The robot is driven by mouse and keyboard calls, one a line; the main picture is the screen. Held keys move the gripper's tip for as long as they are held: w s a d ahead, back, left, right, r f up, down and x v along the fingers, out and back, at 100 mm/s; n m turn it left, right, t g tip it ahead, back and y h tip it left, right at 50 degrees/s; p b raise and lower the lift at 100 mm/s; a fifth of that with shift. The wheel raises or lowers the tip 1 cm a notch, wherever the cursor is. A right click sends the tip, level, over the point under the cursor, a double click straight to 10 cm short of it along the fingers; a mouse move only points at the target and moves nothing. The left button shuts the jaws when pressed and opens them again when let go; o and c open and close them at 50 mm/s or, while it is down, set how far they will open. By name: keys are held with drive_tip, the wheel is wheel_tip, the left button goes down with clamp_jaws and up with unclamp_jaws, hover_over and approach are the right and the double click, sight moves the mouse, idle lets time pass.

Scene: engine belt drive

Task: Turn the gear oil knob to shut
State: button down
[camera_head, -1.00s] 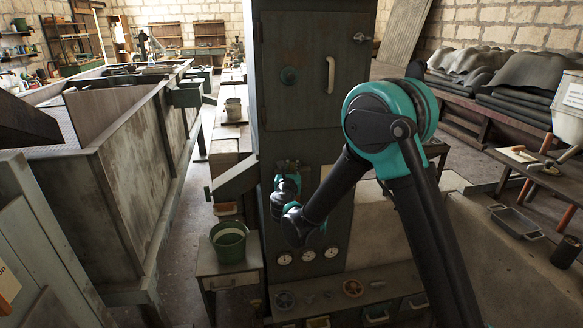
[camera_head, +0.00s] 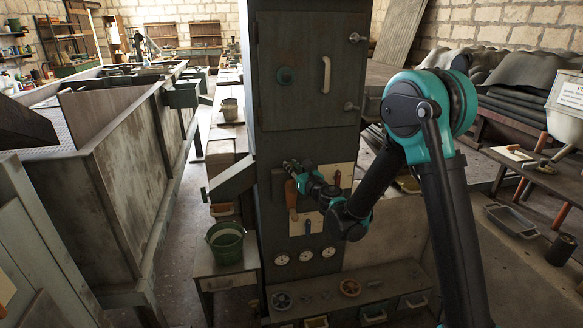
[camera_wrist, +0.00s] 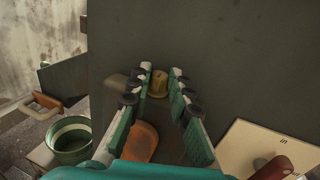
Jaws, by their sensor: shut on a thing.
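My gripper (camera_wrist: 162,78) is shut on a small brass-coloured knob (camera_wrist: 157,84) that sits on the dark face of the cabinet. A wide orange handle (camera_wrist: 140,142) hangs below the knob, between the fingers. In the head view my gripper (camera_head: 289,166) reaches left across the cabinet front, just above the orange handle (camera_head: 290,193). The grip itself is too small to see there. No label for the gear oil is readable, so I cannot confirm which control this is.
Cream plates with more handles lie to the right, one with a red handle (camera_wrist: 272,167). Round gauges (camera_head: 306,256) sit below. A green bucket (camera_head: 226,242) stands on a small bench at left. The cabinet door (camera_head: 310,70) above is closed.

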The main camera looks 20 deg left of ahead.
idle(0.4)
drive_tip(key=c, duration=1.7)
unclamp_jaws()
drive_tip(key=v, duration=1.2)
